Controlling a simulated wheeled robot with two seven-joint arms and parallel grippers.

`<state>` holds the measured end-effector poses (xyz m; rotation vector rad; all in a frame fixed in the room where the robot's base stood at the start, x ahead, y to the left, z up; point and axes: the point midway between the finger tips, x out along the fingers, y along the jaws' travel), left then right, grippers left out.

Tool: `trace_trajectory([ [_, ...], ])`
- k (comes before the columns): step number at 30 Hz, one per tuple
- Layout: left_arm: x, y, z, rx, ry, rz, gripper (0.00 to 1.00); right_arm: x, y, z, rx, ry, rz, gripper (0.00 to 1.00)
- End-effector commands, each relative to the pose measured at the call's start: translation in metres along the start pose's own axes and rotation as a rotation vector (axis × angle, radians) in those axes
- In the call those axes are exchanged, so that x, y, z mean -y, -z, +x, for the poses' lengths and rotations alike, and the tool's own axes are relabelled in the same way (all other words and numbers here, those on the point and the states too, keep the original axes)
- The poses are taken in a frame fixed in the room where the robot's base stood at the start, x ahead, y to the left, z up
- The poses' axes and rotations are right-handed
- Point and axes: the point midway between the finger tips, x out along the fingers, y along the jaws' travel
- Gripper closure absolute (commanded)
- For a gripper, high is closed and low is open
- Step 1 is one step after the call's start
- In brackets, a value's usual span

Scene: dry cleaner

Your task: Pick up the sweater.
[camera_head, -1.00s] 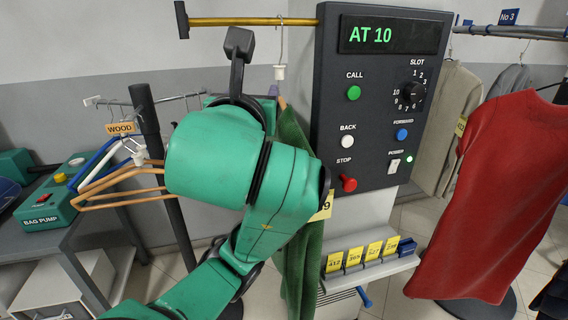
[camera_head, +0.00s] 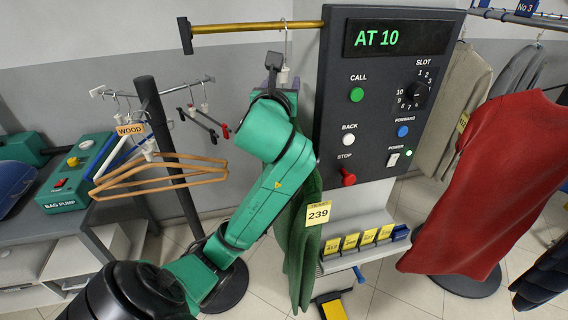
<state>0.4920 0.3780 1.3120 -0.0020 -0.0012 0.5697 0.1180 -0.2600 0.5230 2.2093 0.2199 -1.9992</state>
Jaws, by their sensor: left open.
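A dark green sweater (camera_head: 305,250) with a yellow tag (camera_head: 318,213) marked 239 hangs from the brass rail (camera_head: 255,27), left of the control panel. Its upper left part is hidden behind my left arm. My left gripper (camera_head: 274,72) is open, at the height of the hanger hook (camera_head: 285,50) just under the rail. Its jaws are dark and partly overlap the hook area. I cannot tell whether they touch the hanger. My right gripper is not in view.
The control panel (camera_head: 385,100) reads AT 10 and stands close on the right. A red garment (camera_head: 480,190) hangs farther right. Wooden hangers (camera_head: 165,172) hang on a dark stand (camera_head: 165,130) at left, near a bag pump (camera_head: 75,175).

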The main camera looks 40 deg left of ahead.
Motion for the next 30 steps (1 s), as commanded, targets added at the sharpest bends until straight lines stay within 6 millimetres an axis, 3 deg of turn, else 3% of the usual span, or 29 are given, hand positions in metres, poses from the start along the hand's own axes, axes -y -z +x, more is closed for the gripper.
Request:
trace_trajectory([
  [4, 0.000, -0.003, 0.023, -0.001, -0.001, 0.001, 0.41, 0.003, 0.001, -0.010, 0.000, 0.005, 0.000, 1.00],
  [10, 0.000, -0.001, 0.024, 0.001, 0.000, 0.001, 0.41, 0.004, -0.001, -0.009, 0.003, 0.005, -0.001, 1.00],
  [11, 0.000, -0.001, 0.024, 0.001, 0.000, 0.001, 0.48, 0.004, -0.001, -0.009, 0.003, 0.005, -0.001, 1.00],
  [15, 0.000, -0.001, 0.024, 0.001, 0.000, 0.001, 1.00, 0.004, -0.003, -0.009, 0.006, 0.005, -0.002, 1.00],
  [30, 0.000, -0.001, 0.024, 0.001, 0.000, 0.001, 1.00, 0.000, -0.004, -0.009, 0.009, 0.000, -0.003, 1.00],
])
